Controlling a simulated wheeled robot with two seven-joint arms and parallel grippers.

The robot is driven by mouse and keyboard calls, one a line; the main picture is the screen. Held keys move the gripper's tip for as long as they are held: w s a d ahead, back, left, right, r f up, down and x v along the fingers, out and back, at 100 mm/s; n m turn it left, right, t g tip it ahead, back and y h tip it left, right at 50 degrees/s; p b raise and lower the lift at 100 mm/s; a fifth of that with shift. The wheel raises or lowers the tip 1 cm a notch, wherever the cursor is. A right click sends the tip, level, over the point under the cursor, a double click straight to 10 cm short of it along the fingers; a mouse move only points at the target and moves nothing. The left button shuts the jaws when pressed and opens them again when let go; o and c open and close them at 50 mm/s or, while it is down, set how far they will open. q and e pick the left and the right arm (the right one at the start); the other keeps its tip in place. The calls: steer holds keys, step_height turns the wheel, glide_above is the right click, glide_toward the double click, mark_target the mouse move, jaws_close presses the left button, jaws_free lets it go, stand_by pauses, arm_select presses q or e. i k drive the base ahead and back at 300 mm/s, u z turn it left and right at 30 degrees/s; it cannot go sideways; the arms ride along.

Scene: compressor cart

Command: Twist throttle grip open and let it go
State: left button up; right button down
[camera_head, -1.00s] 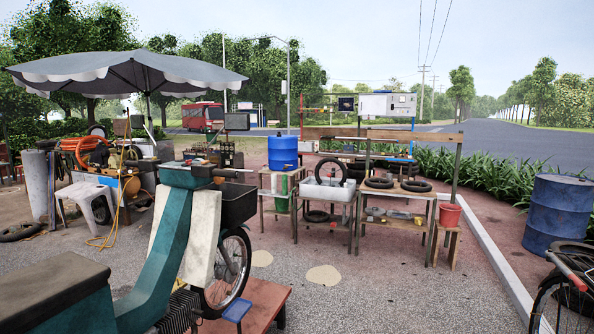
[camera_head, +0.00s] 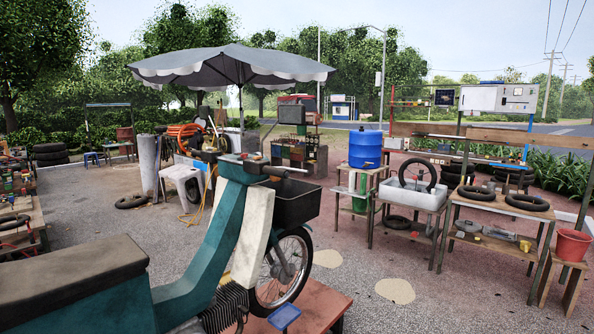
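A teal and white motorbike (camera_head: 214,250) stands in the foreground on a low reddish platform (camera_head: 322,300). Its handlebar top (camera_head: 245,158) shows near the middle of the view, with a dark bar reaching right that looks like the throttle grip (camera_head: 289,169). The grip is small here, so I cannot tell whether it is turned. A black basket (camera_head: 296,205) sits at the front, above the front wheel (camera_head: 286,266). Neither of my grippers shows in the view.
A dark seat (camera_head: 70,275) fills the lower left. Wooden benches with a blue drum (camera_head: 365,148), a white basin (camera_head: 413,194) and tyres (camera_head: 477,193) stand at the right. A grey umbrella (camera_head: 230,65) is behind. Gravel ground (camera_head: 100,215) is open at the left.

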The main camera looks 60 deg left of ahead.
mark_target(275, 172)
steer(key=u, duration=0.4)
steer(key=i, duration=0.9)
steer(key=u, duration=0.6)
